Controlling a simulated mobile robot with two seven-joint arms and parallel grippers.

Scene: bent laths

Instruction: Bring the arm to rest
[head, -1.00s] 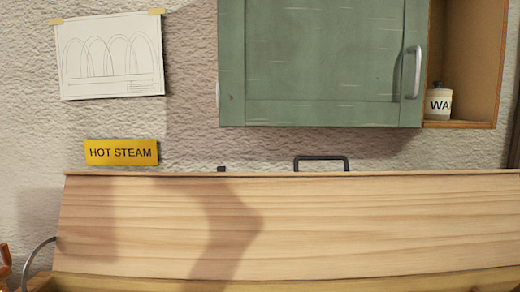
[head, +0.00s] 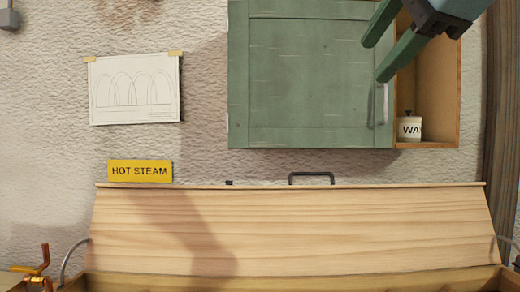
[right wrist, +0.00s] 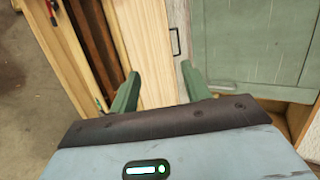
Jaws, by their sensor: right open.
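My right gripper (head: 376,52) comes in from the upper right of the head view, in front of the green cabinet door (head: 300,70). Its two green fingers are spread apart with nothing between them. In the right wrist view the gripper (right wrist: 160,92) also shows open and empty, with a pale wooden lid (right wrist: 145,50) and the cabinet beyond it. My left gripper is in neither view.
The pale wooden lid (head: 280,230) stands raised behind a long wooden box (head: 200,284). A wax pot (head: 410,127) sits in the open shelf (head: 440,90) beside the shut cabinet. An orange tap (head: 38,268) is at the lower left.

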